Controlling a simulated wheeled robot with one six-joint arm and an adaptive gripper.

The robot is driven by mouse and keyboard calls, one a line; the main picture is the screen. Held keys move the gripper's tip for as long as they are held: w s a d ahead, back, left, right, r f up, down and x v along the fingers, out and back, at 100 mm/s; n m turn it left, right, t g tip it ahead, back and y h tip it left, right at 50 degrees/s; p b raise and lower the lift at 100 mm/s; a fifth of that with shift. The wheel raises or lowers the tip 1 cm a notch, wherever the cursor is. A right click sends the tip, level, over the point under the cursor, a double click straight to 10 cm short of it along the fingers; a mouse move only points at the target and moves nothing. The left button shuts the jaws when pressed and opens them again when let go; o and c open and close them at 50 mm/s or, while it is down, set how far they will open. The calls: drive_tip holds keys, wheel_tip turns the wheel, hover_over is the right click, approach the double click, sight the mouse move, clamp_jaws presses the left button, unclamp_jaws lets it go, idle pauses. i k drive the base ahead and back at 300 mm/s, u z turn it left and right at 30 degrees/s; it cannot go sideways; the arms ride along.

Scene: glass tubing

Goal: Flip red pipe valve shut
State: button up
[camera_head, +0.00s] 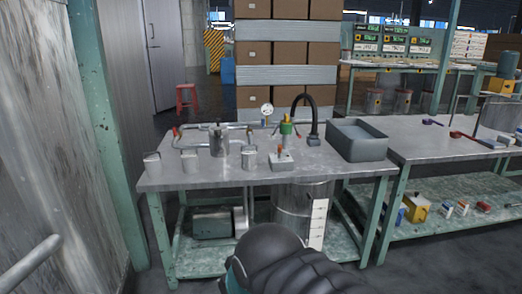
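A metal pipe assembly (200,126) stands on the left grey workbench. A small red handle (176,132) sits at the left end of the pipe. I cannot tell its angle or whether its valve is open or shut. Another small red part (280,149) sits on a little metal block at the bench's front middle. A green upright fitting (287,128) with a reddish-yellow top stands behind that block. My dark arm (290,270) shows at the bottom, in front of and below the bench. My gripper's fingers are not visible.
A grey basin (356,139) stands on the bench's right side, beside a black curved spout (305,103). A round gauge (267,110) rises at the back. A second bench (420,142) adjoins on the right. A green post (100,120) and wall stand close on the left.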

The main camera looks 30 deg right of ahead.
sight(175, 130)
drive_tip(key=z, duration=0.25)
drive_tip(key=i, duration=1)
